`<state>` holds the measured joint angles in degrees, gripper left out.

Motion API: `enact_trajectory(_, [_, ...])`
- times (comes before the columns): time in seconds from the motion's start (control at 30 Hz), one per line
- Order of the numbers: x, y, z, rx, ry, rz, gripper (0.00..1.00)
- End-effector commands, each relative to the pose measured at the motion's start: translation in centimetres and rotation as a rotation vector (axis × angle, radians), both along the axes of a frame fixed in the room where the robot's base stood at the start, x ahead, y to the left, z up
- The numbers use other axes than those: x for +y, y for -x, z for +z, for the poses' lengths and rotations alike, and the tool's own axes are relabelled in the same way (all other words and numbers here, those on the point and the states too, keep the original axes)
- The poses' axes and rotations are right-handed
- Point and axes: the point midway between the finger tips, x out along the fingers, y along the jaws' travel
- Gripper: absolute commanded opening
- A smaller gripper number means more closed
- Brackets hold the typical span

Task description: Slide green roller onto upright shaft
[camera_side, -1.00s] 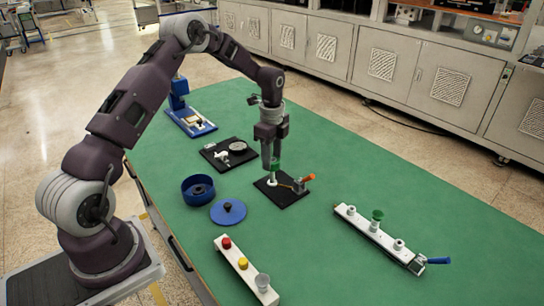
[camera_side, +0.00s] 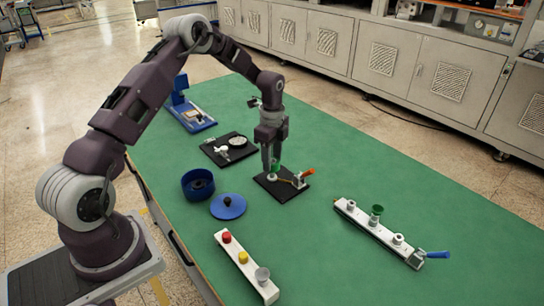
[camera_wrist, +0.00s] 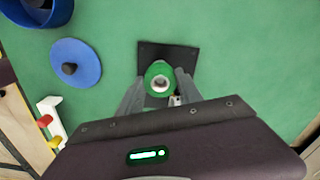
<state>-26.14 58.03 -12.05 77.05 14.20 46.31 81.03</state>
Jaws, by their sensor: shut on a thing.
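The green roller (camera_side: 275,166) is between the fingers of my gripper (camera_side: 271,168), which is shut on it. In the side view it is low over a white round base (camera_side: 272,178) on a black plate (camera_side: 268,186). In the wrist view the roller (camera_wrist: 150,72) is a green ring seen from above, with a pale round centre, over the plate (camera_wrist: 180,54). The fingers (camera_wrist: 158,88) flank it. The upright shaft cannot be made out clearly, so I cannot tell how far the roller is around it.
An orange-handled clamp (camera_side: 308,172) stands on the plate, right beside my gripper. A blue bowl (camera_side: 197,185) and blue lid (camera_side: 228,207) lie to the left. Green table between is clear.

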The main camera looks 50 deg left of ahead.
Motion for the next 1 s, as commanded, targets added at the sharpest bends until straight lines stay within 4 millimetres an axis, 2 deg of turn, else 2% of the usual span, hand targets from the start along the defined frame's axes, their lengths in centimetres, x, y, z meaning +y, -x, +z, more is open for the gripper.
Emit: enact_trajectory(1.0, [0.0, 0.0, -2.6, 0.001, -0.001, 0.0, 0.01])
